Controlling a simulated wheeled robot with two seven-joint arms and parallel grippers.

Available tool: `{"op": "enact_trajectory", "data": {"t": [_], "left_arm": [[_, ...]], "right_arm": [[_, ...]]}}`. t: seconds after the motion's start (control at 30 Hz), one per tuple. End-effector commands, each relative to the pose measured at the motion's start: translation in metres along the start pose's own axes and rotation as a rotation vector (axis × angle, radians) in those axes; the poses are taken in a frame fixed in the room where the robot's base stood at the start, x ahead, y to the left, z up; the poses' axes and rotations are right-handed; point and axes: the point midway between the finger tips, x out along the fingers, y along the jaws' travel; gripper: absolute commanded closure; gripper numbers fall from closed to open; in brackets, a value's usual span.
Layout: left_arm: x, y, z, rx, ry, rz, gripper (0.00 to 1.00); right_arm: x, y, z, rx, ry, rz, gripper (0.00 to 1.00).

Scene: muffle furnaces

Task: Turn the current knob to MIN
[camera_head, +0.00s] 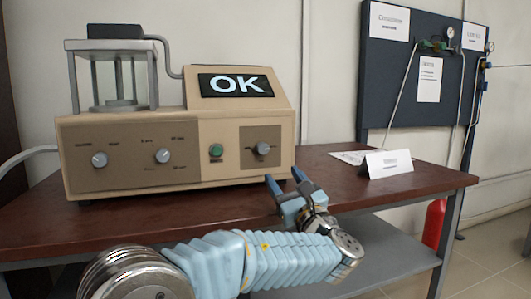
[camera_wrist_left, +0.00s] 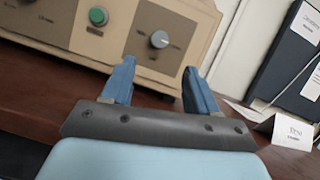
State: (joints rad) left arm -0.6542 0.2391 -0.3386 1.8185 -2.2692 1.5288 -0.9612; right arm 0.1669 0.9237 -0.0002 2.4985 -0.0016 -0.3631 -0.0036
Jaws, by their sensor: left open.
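A beige furnace control unit (camera_head: 180,130) stands on the table, with a lit screen (camera_head: 237,85) reading "OK". Its front has a left knob (camera_head: 99,160), a middle knob (camera_head: 162,156), a green button (camera_head: 216,150) and a right knob (camera_head: 263,149) on a darker plate. The right knob (camera_wrist_left: 159,40) and the green button (camera_wrist_left: 98,16) also show in the left wrist view. The labels are too small to read, so I cannot tell which is the current knob. My left gripper (camera_head: 283,176) is open and empty, in front of and below the right knob, apart from it. My right gripper is not in view.
The brown table (camera_head: 420,181) has free room to the right, with a white card (camera_head: 388,164) and a paper sheet (camera_head: 349,157). A dark wall panel (camera_head: 398,80) with gauges and hoses stands behind. A red cylinder (camera_head: 434,222) is beside the table.

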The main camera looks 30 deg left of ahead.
Motion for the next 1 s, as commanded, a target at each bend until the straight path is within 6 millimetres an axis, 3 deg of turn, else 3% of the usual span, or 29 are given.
{"op": "enact_trajectory", "data": {"t": [0.3, 0.5, 0.9, 1.0], "left_arm": [[0.074, 0.000, 0.001, 0.003, 0.000, 0.003, 0.41], [0.103, 0.000, 0.000, 0.001, 0.000, 0.002, 0.41], [0.112, 0.000, -0.001, 0.001, 0.001, 0.000, 0.41], [0.112, 0.000, -0.001, 0.001, 0.001, 0.000, 0.55]], "right_arm": [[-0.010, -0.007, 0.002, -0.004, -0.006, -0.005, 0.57], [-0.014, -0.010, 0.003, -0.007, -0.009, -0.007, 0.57], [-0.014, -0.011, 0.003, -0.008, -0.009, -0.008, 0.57], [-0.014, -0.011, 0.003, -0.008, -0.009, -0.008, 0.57]]}}
